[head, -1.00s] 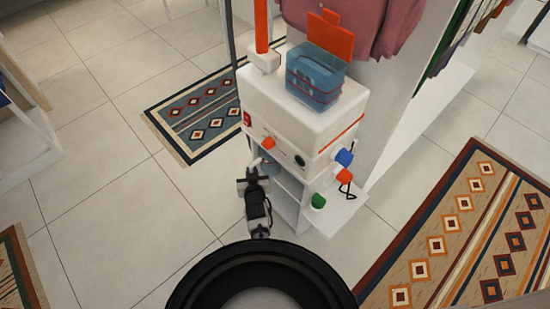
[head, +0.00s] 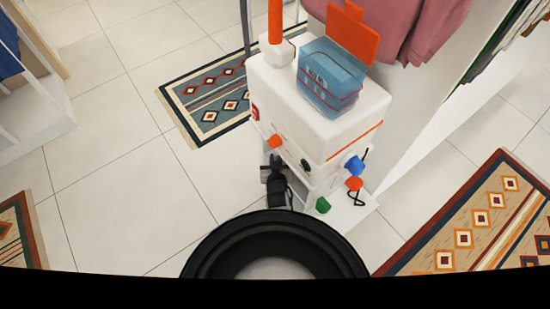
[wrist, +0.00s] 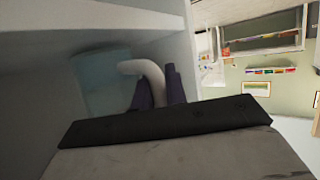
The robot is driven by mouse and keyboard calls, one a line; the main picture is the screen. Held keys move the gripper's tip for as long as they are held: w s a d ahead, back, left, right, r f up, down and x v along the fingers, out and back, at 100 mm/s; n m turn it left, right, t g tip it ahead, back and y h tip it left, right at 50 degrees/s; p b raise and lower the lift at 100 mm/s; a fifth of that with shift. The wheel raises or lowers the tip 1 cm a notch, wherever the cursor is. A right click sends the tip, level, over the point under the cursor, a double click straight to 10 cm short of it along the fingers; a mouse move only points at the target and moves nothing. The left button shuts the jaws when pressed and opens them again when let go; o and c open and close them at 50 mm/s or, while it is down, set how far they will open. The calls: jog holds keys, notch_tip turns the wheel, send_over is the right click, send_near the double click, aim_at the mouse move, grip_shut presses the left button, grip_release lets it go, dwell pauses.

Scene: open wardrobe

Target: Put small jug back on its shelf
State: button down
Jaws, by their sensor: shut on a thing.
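The small jug (wrist: 103,82) shows in the wrist view as a translucent pale-blue body with a curved white handle (wrist: 150,72). My gripper (wrist: 160,88) is shut on the handle, with dark fingers on either side of it. The jug is inside a white shelf compartment (wrist: 60,45); whether its base touches a surface cannot be told. In the head view my gripper (head: 272,162) is at the left front of the white shelf unit (head: 348,212), below its thick top block. The jug is hidden there.
A translucent blue box (head: 330,78) stands on the white top block (head: 285,92). Orange, blue and green knobs stick out at the front, with a black hook (head: 357,196) at the right. Patterned rugs lie around; open tiled floor (head: 110,180) is at left.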

jog(key=shift+w+f, duration=0.1)
jog(key=shift+f, duration=0.15)
jog(key=shift+r, duration=0.2)
jog(key=shift+f, duration=0.2)
jog(key=c, duration=1.4)
grip_release()
jog(key=shift+c, duration=0.2)
jog(key=shift+r, duration=0.1)
